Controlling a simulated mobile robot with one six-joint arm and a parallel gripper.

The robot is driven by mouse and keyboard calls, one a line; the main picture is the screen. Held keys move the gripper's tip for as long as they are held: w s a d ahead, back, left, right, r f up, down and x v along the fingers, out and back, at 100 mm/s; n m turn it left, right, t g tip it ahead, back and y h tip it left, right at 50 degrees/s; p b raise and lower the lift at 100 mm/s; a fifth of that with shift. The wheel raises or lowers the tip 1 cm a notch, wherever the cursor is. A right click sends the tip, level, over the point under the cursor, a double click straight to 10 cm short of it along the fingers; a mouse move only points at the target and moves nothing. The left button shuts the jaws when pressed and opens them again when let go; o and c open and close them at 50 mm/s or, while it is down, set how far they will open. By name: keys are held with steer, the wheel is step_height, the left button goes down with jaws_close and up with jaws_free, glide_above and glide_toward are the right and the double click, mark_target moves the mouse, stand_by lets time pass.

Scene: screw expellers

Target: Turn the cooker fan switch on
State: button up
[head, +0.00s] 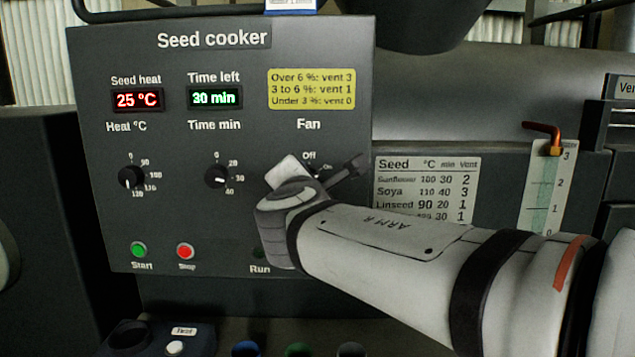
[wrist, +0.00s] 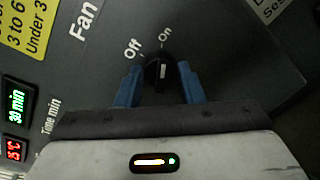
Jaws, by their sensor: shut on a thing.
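The fan switch (wrist: 158,72) is a small dark round knob on the seed cooker panel (head: 220,220), under the word Fan, with Off and On labels beside it. In the wrist view my gripper (wrist: 158,84) has its two blue fingers on either side of the knob, and it is shut on it. A pale mark on the knob runs roughly up and down in that view; I cannot tell for sure which label it points to. In the head view my gripper (head: 340,180) and wrist hide most of the knob; Off and part of On show above.
Left on the panel are the heat dial (head: 131,177), the time dial (head: 217,176), the green Start button (head: 138,250) and the red Stop button (head: 186,251). The displays read 25 °C and 30 min. My wrist partly hides the Run lamp. A seed chart (head: 425,180) is at right.

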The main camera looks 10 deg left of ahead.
steer(key=o, duration=1)
steer(key=v, duration=0.8)
steer(key=shift+f, duration=0.1)
steer(key=shift+w, duration=0.1)
